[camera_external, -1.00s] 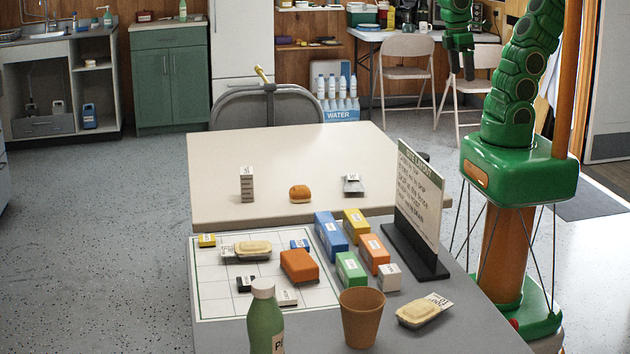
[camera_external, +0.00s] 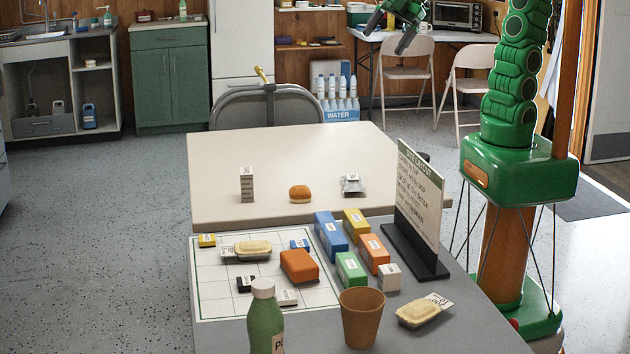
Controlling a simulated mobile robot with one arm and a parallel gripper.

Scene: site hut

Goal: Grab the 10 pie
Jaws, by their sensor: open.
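Two pale yellow pie-like items in trays show in the external view. One pie (camera_external: 253,248) lies on the white grid sheet, with a label at its left end. The other pie (camera_external: 420,312) lies on the grey table at the right, beside the brown cup, with a label card at its far end. The label print is too small to read surely, so I cannot tell which is the 10 pie. My gripper (camera_external: 385,40) is open and empty, high at the top of the picture, well away from both pies.
The grid sheet (camera_external: 212,297) also bears an orange block (camera_external: 299,265) and small labelled blocks. Coloured boxes (camera_external: 331,233), a dark-based sign board (camera_external: 419,200), a brown cup (camera_external: 361,318) and a green bottle (camera_external: 264,320) stand nearby. A bun (camera_external: 300,194) sits on the cream table (camera_external: 270,150).

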